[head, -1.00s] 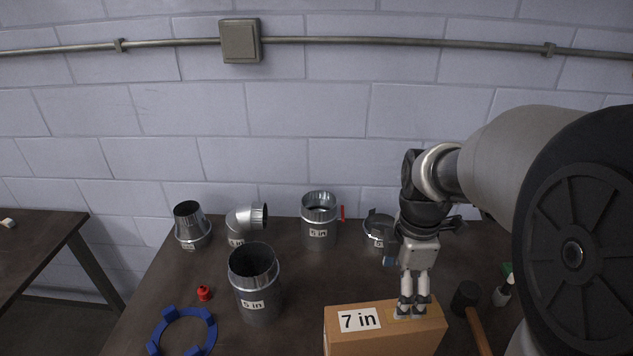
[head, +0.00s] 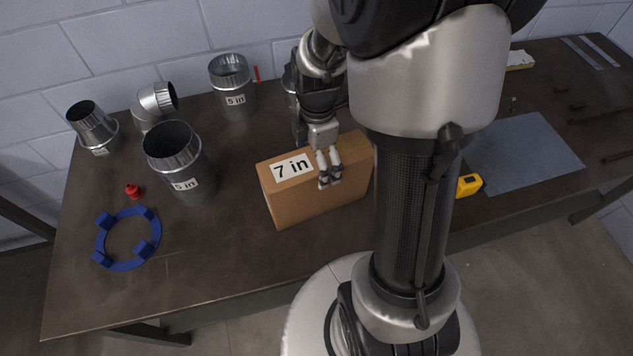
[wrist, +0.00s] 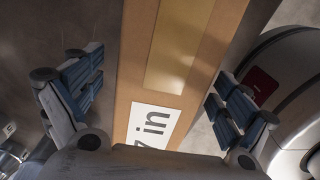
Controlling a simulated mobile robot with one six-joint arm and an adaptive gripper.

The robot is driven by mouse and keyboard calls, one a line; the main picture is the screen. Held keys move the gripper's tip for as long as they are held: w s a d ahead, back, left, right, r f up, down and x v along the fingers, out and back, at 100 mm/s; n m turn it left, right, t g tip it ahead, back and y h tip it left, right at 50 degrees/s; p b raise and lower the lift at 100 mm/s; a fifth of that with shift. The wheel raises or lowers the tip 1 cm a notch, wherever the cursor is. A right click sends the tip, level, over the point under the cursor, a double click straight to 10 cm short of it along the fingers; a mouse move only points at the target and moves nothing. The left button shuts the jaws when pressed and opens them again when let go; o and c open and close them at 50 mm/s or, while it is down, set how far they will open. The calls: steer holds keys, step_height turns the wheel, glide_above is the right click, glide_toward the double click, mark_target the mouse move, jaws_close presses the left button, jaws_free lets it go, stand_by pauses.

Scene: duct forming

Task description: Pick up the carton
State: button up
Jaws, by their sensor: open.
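The carton (head: 325,208) is a brown box standing on the dark table, with a white "7 in" label on top. In the wrist view the carton (wrist: 195,50) runs between the two fingers, with tape along its top and the label partly hidden by my gripper. My gripper (head: 329,182) is over the carton, right of the label, pointing down. In the wrist view my gripper (wrist: 158,92) is open, with blue-grey pads on either side of the carton and visible gaps to it. How far the fingertips reach down its sides is unclear.
Metal ducts (head: 180,165) and a blue ring (head: 127,240) are left of the carton, with a small red item (head: 133,191) between. A yellow tool (head: 468,185) and a grey sheet (head: 525,150) lie to the right. My arm hides part of the table.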

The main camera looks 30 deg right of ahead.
step_height(320, 180, down, 4)
steer(key=shift+a+r+b, duration=0.1)
steer(key=shift+b, duration=0.4)
steer(key=shift+s, duration=0.1)
steer(key=shift+c, duration=0.6)
steer(key=c, duration=2)
steer(key=shift+r, duration=0.1)
steer(key=shift+c, duration=0.2)
